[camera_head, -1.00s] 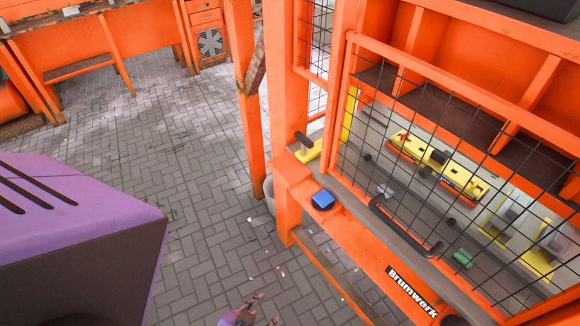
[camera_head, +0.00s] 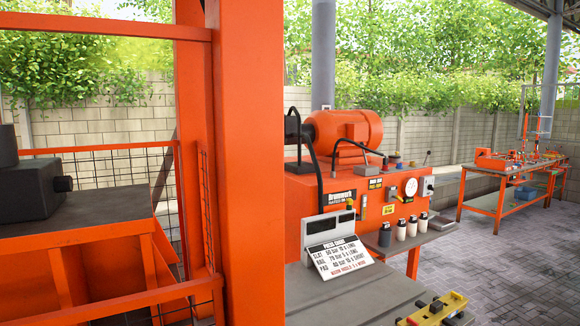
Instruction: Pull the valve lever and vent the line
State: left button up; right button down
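An orange hydraulic unit (camera_head: 380,215) with a round orange motor (camera_head: 345,135) stands in the middle. Its front carries a round white gauge (camera_head: 411,187) and small labels. A small upright lever (camera_head: 427,158) stands at the unit's top right; I cannot tell whether it is the valve lever. A yellow fitting (camera_head: 352,203) is on the front beside a dark label. Neither of my grippers is in view.
A thick orange post (camera_head: 245,165) stands close in front. A grey bench top (camera_head: 345,298) holds a lettered sign (camera_head: 338,257) and a yellow block (camera_head: 438,308). Several bottles line a shelf (camera_head: 432,234). Paved floor (camera_head: 490,280) lies clear at the right, before an orange workbench (camera_head: 515,172).

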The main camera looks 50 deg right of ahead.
aim_at(361, 143)
jog(key=z, duration=3.15)
jog(key=i+l+z, duration=0.15)
jog(key=i+z, duration=0.15)
jog(key=i, duration=0.3)
jog(key=i+z, duration=0.25)
jog(key=i, duration=0.35)
jog(key=i+l, duration=0.1)
jog(key=i, duration=1.55)
jog(key=i+u, duration=0.4)
jog(key=i, duration=0.35)
jog(key=i+l+u, duration=0.15)
jog(key=i+u, duration=0.2)
jog(key=i, duration=0.35)
jog(key=i+j+u, duration=0.1)
jog(key=i+u, duration=0.3)
jog(key=i, duration=0.3)
jog(key=i+l+u, duration=0.1)
jog(key=i+u, duration=0.3)
jog(key=i, duration=0.35)
jog(key=i+j+z, duration=0.1)
jog(key=i, duration=1.5)
jog(key=i+u, duration=0.1)
jog(key=i, duration=0.7)
jog(key=i+l+u, duration=0.1)
jog(key=i, duration=0.7)
